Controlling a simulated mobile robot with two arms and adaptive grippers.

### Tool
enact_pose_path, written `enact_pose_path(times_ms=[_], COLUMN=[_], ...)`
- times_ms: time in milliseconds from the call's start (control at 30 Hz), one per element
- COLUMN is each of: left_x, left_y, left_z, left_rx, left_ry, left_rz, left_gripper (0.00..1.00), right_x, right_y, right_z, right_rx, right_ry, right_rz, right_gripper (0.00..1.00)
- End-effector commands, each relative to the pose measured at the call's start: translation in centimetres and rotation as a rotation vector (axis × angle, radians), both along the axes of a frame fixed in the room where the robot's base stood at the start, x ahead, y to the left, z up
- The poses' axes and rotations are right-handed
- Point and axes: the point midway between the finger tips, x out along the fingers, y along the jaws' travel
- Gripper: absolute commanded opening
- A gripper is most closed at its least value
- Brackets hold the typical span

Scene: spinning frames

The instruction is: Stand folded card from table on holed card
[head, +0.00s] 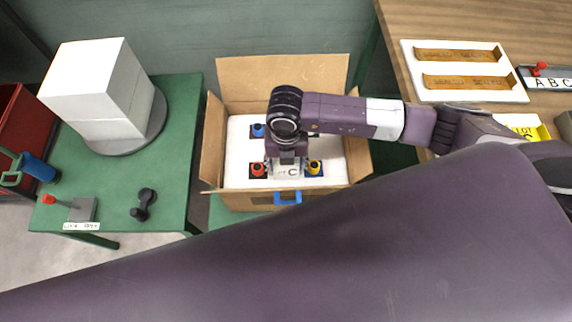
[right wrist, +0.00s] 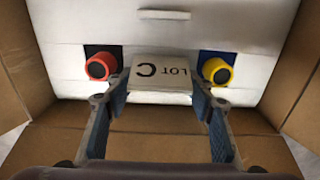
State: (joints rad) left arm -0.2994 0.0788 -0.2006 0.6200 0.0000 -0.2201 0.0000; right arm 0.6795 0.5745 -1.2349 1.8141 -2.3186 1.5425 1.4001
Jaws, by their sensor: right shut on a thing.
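My right gripper (head: 287,166) is inside the open cardboard box, shut on the folded card (right wrist: 160,71), which is white and reads "LOT C". In the right wrist view the gripper's two fingers (right wrist: 159,100) hold the card by its sides. The card is over the near part of a white panel (right wrist: 160,38) in the box, between a red ring and a yellow ring. This panel looks like the holed card and also shows in the head view (head: 237,145). Whether the folded card touches it cannot be told. My left gripper is not in view.
The cardboard box (head: 210,135) has raised flaps and a blue handle (head: 288,198). The green table (head: 175,150) at left holds a white block (head: 100,85) and a black dumbbell-shaped thing (head: 144,204). The wooden table (head: 450,20) at right holds a white tray and a yellow holder (head: 530,128).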

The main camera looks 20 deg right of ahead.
Motion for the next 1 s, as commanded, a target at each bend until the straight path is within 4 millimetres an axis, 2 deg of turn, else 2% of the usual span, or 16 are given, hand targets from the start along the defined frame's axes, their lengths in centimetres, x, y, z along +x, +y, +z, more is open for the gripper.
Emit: enact_pose_path(times_ms=[367,400,567,867,1000], left_x=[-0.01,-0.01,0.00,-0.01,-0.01], left_y=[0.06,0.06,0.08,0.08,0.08], left_z=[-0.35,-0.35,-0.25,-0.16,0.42], left_rx=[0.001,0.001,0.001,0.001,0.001], left_ry=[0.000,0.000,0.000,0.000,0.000], left_rz=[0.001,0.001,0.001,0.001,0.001], left_gripper=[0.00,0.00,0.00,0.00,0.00], right_x=[0.03,0.04,0.04,0.04,0.04], right_y=[0.02,0.03,0.02,0.02,0.02], right_z=[-0.53,-0.54,-0.42,-0.31,0.39], right_rx=[0.001,0.001,0.001,0.001,0.001], right_ry=[-0.001,-0.001,-0.001,-0.001,-0.001], right_rz=[0.000,0.000,0.000,0.000,0.000], right_gripper=[0.38,0.51,0.67,0.67,0.67])
